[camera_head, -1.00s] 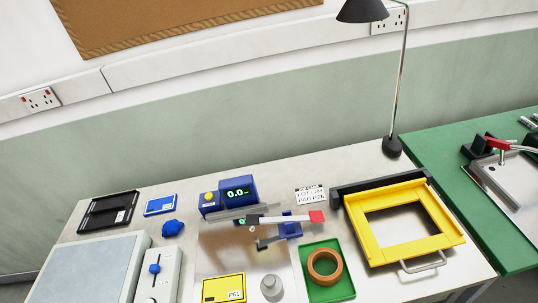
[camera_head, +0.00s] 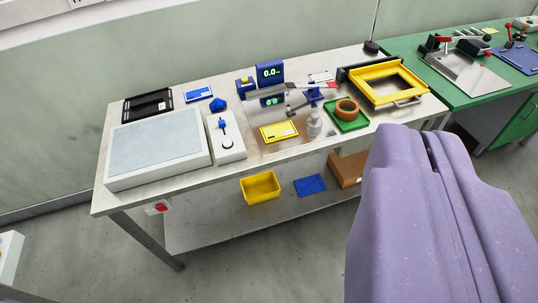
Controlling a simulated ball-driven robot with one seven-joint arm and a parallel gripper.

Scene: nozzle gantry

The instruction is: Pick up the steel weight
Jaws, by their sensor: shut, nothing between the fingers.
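The steel weight (camera_head: 315,126) looks like a small grey cylinder with a narrower knob on top. It stands upright on a shiny metal plate (camera_head: 268,146) on the workbench, between a yellow labelled block (camera_head: 279,132) and a green tray (camera_head: 354,125). My gripper (camera_head: 432,140) shows as a large purple shape at the lower right, its two halves together with a thin slit between them. It is shut and empty, nearer to the camera than the bench and apart from the weight in the picture.
A brown ring (camera_head: 347,108) lies in the green tray. A blue display (camera_head: 270,73) and a small jointed device stand behind the weight. A yellow frame (camera_head: 388,82) is to the right, a white slider box (camera_head: 226,142) to the left. The lower shelf (camera_head: 220,222) holds a yellow bin (camera_head: 260,187).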

